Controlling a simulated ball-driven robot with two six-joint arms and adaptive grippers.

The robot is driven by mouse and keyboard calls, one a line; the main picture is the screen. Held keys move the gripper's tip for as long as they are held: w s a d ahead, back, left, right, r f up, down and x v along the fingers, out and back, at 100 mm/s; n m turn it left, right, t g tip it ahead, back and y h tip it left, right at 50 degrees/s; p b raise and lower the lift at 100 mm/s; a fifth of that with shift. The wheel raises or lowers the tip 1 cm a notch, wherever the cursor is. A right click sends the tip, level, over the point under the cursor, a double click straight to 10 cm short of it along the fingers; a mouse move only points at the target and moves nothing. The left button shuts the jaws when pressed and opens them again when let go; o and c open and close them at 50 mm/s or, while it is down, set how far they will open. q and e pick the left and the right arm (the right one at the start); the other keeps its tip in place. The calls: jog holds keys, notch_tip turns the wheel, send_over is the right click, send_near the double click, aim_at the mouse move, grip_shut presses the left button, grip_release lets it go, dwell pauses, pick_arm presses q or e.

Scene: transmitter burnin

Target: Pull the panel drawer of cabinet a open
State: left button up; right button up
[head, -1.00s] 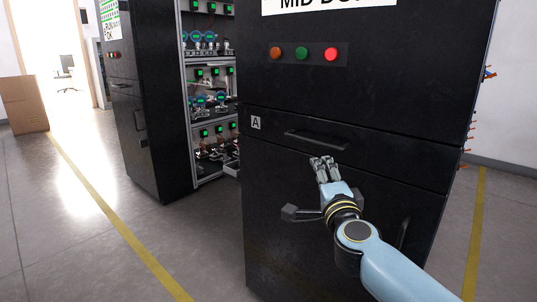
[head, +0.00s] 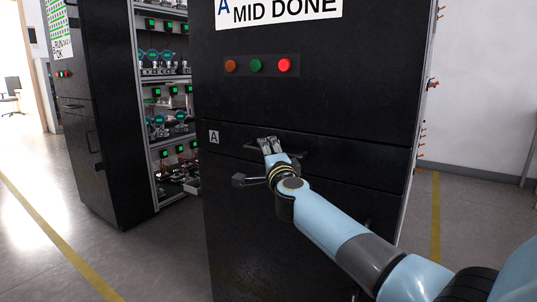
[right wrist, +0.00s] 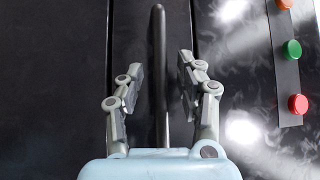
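Cabinet A (head: 300,105) is black, with a white sign reading "A MID DONE". Its panel drawer (head: 360,156) is the narrow front strip with a small "A" label (head: 214,137); it looks flush with the cabinet. The dark bar handle (head: 299,156) of the drawer is partly hidden by my right gripper (head: 268,146). In the right wrist view the handle (right wrist: 158,50) runs between the two fingers of the right gripper (right wrist: 160,78). The fingers are open, with a gap on each side of the bar. My left gripper is not in view.
Orange, green and red lights (head: 257,65) sit above the drawer. A lower door with a dark latch (head: 250,181) is below it. Another black cabinet (head: 95,110) and a rack of instruments (head: 168,118) stand to the left. Floor in front is clear at left.

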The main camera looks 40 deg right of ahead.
grip_shut()
jog(key=shift+a+f, duration=0.1)
jog(key=shift+f, duration=0.05)
dwell(0.4)
